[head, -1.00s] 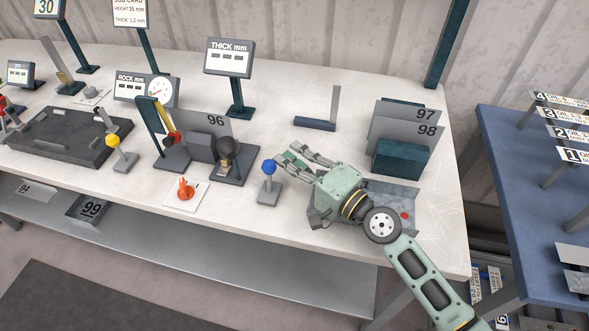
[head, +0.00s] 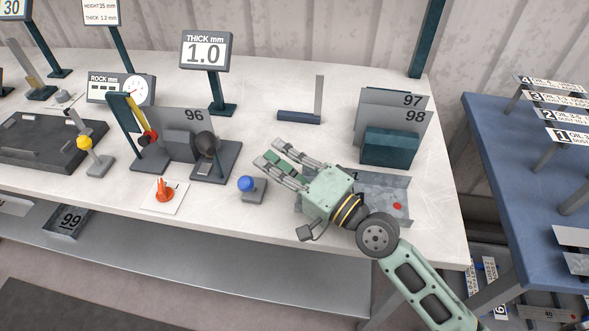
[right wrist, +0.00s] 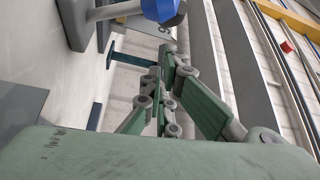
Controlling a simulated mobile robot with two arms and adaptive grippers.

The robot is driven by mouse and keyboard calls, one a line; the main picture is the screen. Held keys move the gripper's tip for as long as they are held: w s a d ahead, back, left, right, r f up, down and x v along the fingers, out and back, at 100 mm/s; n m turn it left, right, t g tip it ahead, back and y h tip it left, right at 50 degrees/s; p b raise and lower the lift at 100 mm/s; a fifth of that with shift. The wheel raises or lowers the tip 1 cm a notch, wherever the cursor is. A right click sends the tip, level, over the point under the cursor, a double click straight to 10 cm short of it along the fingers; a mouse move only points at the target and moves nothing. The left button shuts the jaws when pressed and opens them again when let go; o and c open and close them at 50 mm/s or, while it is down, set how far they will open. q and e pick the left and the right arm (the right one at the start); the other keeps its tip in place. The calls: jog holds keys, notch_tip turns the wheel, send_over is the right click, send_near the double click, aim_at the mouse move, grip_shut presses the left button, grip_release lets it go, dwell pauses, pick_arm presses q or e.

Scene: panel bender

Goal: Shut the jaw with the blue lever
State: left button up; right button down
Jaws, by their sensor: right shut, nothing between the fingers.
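The blue lever (head: 246,184) stands on a small grey base near the table's front edge; its ball sits low, close to the base. Its blue knob also shows at the top of the right wrist view (right wrist: 162,9). Behind it to the left, a dark rounded part (head: 206,146), probably the jaw, is at the plate marked 96 (head: 184,121); whether it touches the plate is hard to tell. My right gripper (head: 270,154) is shut and empty, above the table behind and right of the blue knob, apart from it. My left gripper is not in view.
The THICK display (head: 206,53) reads 1.0. A yellow-knobbed lever (head: 85,143) and an orange piece on a white card (head: 165,193) stand left. Plates 97 and 98 (head: 395,112) stand behind my right arm. A grey tray with a red dot (head: 385,193) lies beside my gripper.

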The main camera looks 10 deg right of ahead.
jog(key=v, duration=1.1)
jog(key=shift+s+f, duration=0.1)
jog(key=shift+s, duration=0.1)
dwell(0.4)
